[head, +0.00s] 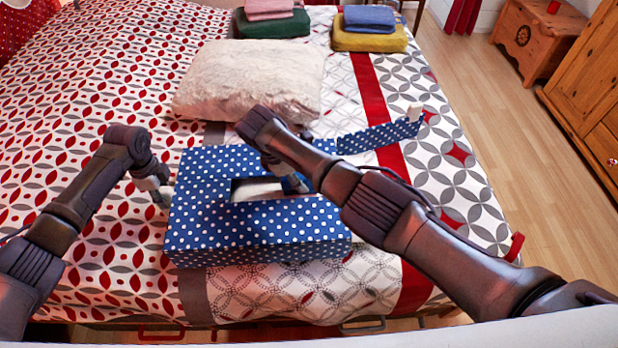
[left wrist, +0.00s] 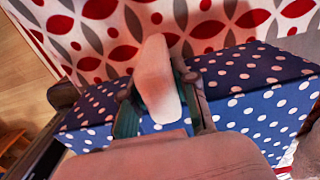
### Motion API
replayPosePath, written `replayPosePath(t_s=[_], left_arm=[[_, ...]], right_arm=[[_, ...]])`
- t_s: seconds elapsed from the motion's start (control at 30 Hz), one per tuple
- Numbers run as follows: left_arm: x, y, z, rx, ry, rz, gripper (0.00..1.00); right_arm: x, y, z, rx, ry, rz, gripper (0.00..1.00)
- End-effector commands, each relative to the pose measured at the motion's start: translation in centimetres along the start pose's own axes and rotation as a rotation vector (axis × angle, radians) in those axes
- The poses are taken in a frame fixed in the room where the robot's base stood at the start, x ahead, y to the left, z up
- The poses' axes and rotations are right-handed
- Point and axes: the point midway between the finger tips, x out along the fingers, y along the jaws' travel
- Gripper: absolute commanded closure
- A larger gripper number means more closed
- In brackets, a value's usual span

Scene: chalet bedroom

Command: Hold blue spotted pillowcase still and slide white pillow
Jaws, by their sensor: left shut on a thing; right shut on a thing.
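The blue spotted pillowcase (head: 200,228) lies on the bed as a boxy shape with an opening in its top and a long flap (head: 380,136) stretched out to the right. A white pillow (head: 256,191) shows inside the opening; most of it is hidden. My left gripper (head: 162,194) is at the pillowcase's left edge, shut on a pale tab there. The pale tab (left wrist: 158,82) shows between its fingers in the left wrist view. My right gripper (head: 292,184) reaches down into the right end of the opening and appears shut on the white pillow; its forearm hides the contact partly.
A fluffy cream pillow (head: 250,80) lies just behind the pillowcase. Folded towels, pink and green (head: 272,24) and blue and yellow (head: 370,38), sit at the far side. Patterned bedding is clear on the left. A wooden chest (head: 535,38) stands on the floor.

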Motion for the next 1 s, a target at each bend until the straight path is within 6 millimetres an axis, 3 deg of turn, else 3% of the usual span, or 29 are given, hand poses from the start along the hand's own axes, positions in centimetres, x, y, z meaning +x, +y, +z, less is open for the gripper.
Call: replayPosePath(t_s=[0.03,0.3,0.33,0.5,1.0], left_arm=[[-0.14,-0.19,-0.42,0.005,0.009,-0.005,1.0],[-0.18,-0.23,-0.43,0.005,0.009,-0.006,1.0],[-0.19,-0.23,-0.43,0.005,0.009,-0.006,1.0],[-0.16,-0.2,-0.33,0.003,0.007,-0.006,1.0],[-0.08,-0.05,0.12,-0.001,-0.002,-0.002,1.0]], right_arm=[[0.15,-0.44,-0.95,-0.008,0.015,-0.007,1.0],[0.04,-0.42,-1.19,-0.008,0.016,-0.006,1.0],[0.04,-0.42,-1.19,-0.008,0.017,-0.005,0.7],[-0.04,-0.29,-0.97,-0.006,0.012,-0.004,0.42],[-0.43,-0.05,-0.59,-0.002,0.005,0.0,0.42]])
